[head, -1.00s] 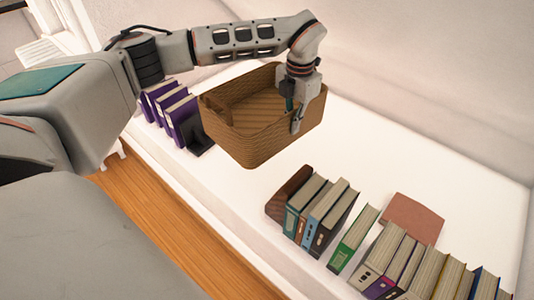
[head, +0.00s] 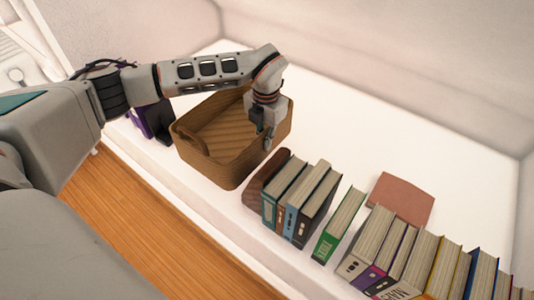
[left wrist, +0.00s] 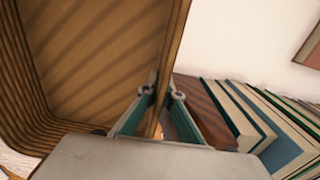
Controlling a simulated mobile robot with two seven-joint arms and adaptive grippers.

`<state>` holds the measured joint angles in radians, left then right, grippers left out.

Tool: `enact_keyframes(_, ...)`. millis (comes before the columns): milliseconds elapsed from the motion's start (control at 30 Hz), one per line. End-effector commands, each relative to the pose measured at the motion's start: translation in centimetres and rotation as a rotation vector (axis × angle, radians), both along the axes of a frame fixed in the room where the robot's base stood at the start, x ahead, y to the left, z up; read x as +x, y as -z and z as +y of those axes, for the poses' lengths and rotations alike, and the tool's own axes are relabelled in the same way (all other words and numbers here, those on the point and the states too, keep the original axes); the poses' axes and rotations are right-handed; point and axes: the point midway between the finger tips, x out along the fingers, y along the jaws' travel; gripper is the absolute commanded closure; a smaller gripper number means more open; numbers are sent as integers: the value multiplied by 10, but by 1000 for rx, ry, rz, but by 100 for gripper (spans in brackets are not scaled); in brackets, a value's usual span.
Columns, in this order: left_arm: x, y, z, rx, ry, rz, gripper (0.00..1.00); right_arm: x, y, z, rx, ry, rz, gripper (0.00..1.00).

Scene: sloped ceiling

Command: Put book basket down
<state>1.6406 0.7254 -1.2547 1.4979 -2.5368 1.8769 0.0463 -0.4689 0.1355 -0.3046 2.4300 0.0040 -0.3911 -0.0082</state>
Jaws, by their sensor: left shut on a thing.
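The brown woven book basket (head: 212,165) is in the head view, on or just above the white ledge, left of the bookend; I cannot tell for sure whether its base touches. It looks empty. My left gripper (head: 268,138) is shut on the basket's right wall. In the left wrist view the left gripper (left wrist: 160,100) has one finger on each side of the basket rim, and the basket's slatted inside (left wrist: 85,60) fills the left. My right gripper is not in view.
A dark wooden bookend (head: 263,178) stands close to the right of the basket, followed by several upright books (head: 300,200). Purple books (head: 152,118) stand behind on the left.

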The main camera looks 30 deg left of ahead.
Motion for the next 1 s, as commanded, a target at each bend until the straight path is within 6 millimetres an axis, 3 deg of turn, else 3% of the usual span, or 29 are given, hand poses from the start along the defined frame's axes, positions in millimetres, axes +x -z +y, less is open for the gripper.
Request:
enact_keyframes(267,-3,41,0,-1,1,9,100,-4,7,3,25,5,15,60)
enact_keyframes(400,-2,58,0,0,1,7,100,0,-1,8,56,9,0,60)
enact_keyframes(567,1,54,0,0,0,-3,100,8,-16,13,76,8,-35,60)
enact_keyframes(800,1,56,0,0,0,-3,100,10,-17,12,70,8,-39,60)
enact_keyframes(867,0,56,0,0,1,-2,79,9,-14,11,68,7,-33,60)
enact_keyframes(1000,0,57,0,0,0,-1,78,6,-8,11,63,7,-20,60)
